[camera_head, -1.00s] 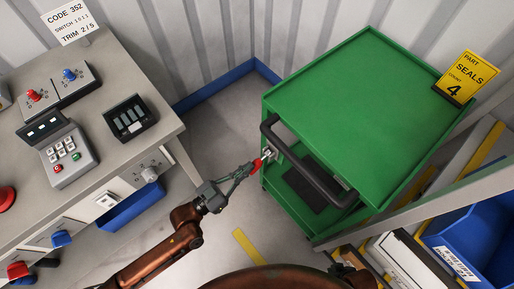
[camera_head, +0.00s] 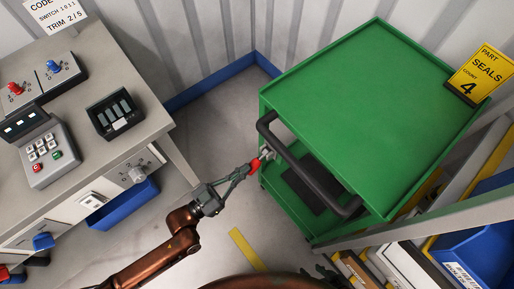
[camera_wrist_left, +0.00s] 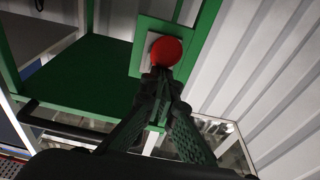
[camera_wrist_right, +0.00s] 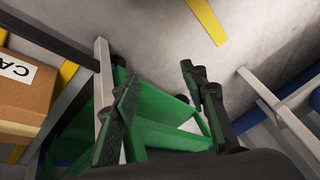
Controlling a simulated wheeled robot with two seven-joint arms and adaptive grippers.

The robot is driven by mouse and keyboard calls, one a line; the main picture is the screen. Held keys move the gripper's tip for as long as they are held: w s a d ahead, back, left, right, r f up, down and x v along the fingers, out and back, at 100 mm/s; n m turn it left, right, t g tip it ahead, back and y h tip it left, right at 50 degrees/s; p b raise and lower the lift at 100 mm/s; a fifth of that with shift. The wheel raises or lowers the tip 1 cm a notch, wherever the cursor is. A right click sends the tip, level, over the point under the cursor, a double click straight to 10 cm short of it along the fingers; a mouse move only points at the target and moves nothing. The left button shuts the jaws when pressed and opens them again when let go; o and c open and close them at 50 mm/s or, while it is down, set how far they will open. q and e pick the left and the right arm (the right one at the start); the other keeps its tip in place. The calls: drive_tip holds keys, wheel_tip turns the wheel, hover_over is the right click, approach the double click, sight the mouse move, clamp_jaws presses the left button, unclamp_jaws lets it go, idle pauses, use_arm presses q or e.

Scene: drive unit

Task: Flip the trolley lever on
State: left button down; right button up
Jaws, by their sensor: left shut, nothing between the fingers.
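The green trolley (camera_head: 365,100) stands right of centre in the head view, with a black push handle (camera_head: 300,165) on its near side. The lever's red knob (camera_head: 255,165) is at the trolley's left corner. In the left wrist view the red knob (camera_wrist_left: 166,51) stands in front of a green plate, just beyond the fingertips. My left gripper (camera_head: 247,170) is shut and empty, its tips at the knob; I cannot tell whether they touch. My right gripper (camera_wrist_right: 165,90) is open, with green trolley framework visible beyond its fingers.
A grey bench (camera_head: 80,115) with control boxes and a keypad stands at the left. A blue bin (camera_head: 125,205) hangs at its side. A cardboard box (camera_wrist_right: 22,90) and a grey post (camera_wrist_right: 103,90) are left of my right gripper. Bare floor lies between bench and trolley.

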use_arm(q)
drive_tip(key=shift+s+f, duration=0.15)
drive_tip(key=shift+f, duration=0.6)
use_arm(e)
drive_tip(key=shift+f, duration=0.1)
use_arm(q)
wheel_tip(320, 180, up, 5)
drive_tip(key=s+a+p, duration=0.1)
drive_tip(key=a+p, duration=0.1)
drive_tip(key=p, duration=0.1)
drive_tip(key=f+p+v, duration=0.1)
drive_tip(key=f+v, duration=0.1)
drive_tip(key=v, duration=0.8)
drive_tip(key=shift+d+p, duration=0.25)
drive_tip(key=shift+p, duration=0.05)
use_arm(e)
drive_tip(key=s+d+r+g+h, duration=0.1)
drive_tip(key=s+d+r+g, duration=0.2)
drive_tip(key=s+d+r, duration=0.2)
wheel_tip(320, 180, up, 4)
drive_tip(key=s, duration=0.2)
drive_tip(key=shift+s+d+f+g+h, duration=0.25)
drive_tip(key=shift+s+d+g+h, duration=0.1)
drive_tip(key=shift+s+g+h, duration=0.05)
use_arm(q)
drive_tip(key=shift+d+f, duration=0.1)
